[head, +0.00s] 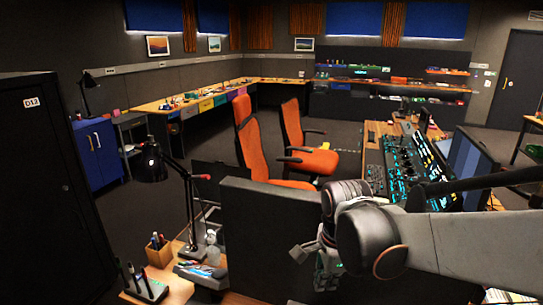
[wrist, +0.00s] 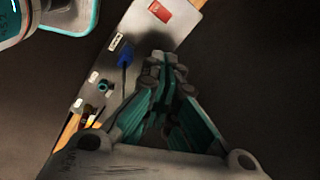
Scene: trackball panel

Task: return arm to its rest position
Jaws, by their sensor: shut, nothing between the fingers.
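My gripper (wrist: 165,65) is shut and empty in the wrist view, its teal fingers drawn together at the tips. In the head view my arm reaches in from the right, and its wrist end hangs beside the dark partition. In the wrist view the fingers are over or near a grey panel (wrist: 150,35) with a red label (wrist: 160,11) and a blue piece (wrist: 125,56). I cannot tell the gap between them; no contact is visible. The lit control console (head: 405,165) stands behind the arm in the head view.
A dark partition (head: 265,235) stands just left of the arm. A desk lamp (head: 187,200), a pen cup (head: 158,250) and orange chairs (head: 262,155) are farther left.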

